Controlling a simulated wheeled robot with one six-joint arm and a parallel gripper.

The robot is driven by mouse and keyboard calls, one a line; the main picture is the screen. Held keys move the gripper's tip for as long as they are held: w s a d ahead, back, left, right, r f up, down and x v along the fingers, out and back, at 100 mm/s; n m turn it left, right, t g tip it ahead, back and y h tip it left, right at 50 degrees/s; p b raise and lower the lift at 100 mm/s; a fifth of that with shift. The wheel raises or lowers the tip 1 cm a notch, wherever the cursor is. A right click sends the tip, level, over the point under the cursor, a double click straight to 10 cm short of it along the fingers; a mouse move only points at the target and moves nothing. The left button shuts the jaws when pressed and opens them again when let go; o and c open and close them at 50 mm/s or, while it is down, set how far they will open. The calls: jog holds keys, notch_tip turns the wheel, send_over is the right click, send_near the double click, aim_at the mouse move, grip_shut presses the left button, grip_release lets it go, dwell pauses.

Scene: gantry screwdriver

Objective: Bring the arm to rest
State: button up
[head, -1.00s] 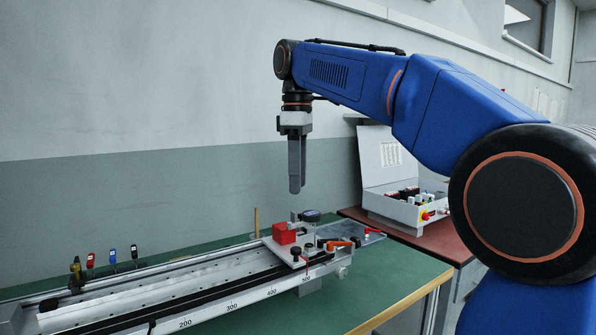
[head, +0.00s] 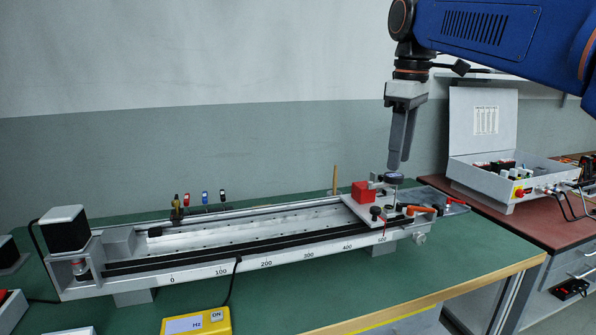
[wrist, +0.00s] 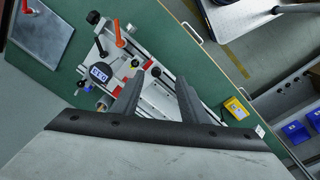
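My gripper (head: 397,166) points down above the carriage (head: 365,212) at the right end of the linear rail. Its two grey fingers are spread and empty in the wrist view (wrist: 161,78), with the rail showing between them. In the head view the fingertips show just above a round dark-faced device (head: 391,178); the wrist view shows a dial with a lit display (wrist: 99,74) left of the fingers. A red block (head: 361,192) sits on the carriage beside it. I cannot tell the exact height of the fingertips.
The scaled rail (head: 200,266) runs along the green table (head: 290,292), with a motor box (head: 64,229) at its left end. Several screwdrivers (head: 204,196) stand behind it. A yellow frequency box (head: 208,321) lies in front. An open grey case (head: 490,180) stands on the red-brown bench at right.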

jog(key=s+d+f+m+t, duration=0.1)
jog(key=s+d+f+m, duration=0.1)
jog(key=s+f, duration=0.5)
jog(key=s+d+f+m+t, duration=0.1)
jog(key=s+f+m, duration=0.3)
jog(key=f, duration=0.9)
jog(key=s+d+f+m+t, duration=0.2)
jog(key=s+d+f+m, duration=0.1)
jog(key=s+f, duration=0.8)
jog(key=shift+m, duration=0.5)
